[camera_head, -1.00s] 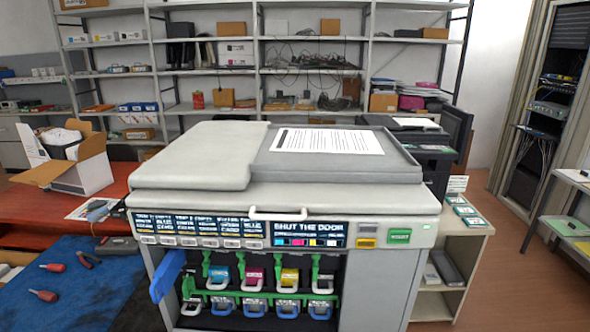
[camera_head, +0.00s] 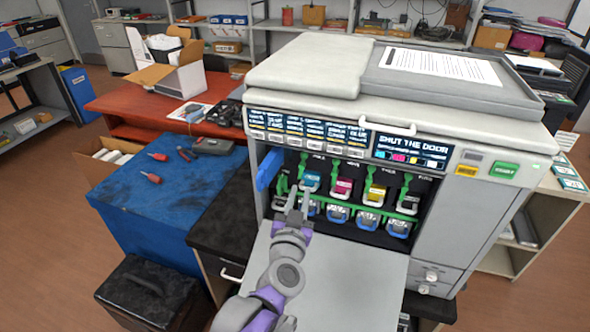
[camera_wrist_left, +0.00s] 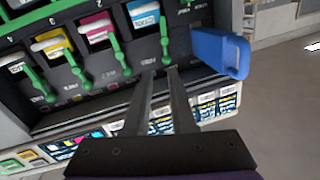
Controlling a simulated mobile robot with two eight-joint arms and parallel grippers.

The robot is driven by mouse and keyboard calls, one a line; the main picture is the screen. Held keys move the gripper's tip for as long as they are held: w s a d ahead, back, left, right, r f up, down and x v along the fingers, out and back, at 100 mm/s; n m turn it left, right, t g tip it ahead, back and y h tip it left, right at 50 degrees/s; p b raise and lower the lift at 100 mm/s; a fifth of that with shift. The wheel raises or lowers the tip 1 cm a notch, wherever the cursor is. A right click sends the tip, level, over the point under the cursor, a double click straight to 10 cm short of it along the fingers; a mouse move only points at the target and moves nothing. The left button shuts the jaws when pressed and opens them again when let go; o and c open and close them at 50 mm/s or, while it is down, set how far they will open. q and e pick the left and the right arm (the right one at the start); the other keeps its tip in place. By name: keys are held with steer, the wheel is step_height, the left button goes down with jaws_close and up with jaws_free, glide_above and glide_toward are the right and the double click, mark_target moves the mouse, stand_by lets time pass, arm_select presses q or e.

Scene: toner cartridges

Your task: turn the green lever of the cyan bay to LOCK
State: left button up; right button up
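The cyan cartridge (camera_head: 311,180) sits in the leftmost bay of the printer's open front; it also shows at the top of the left wrist view (camera_wrist_left: 143,13). Its green lever (camera_head: 303,162) hangs beside it, and shows in the left wrist view (camera_wrist_left: 165,42) with its lower end close beyond my fingertips. My left gripper (camera_head: 298,194) is in front of the cyan bay, its two fingers apart with nothing between them. I cannot tell whether a fingertip touches the lever. The lettering by the lever is too small to read. My right gripper is not in view.
A blue handle (camera_head: 268,169) juts out left of the bays, close to my fingers in the left wrist view (camera_wrist_left: 220,52). Magenta (camera_head: 343,188), yellow and black cartridges with green levers stand to the right. A grey panel (camera_head: 350,285) extends below the bays. A blue bench (camera_head: 165,195) stands left.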

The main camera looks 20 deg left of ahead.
mark_target(303, 162)
arm_select(q)
steer(key=shift+y, duration=0.3)
steer(key=w, duration=0.3)
steer(key=w+a+p, duration=0.1)
steer(key=w, duration=0.3)
steer(key=w+a+p, duration=0.1)
steer(key=w, duration=0.3)
steer(key=shift+a, duration=0.15)
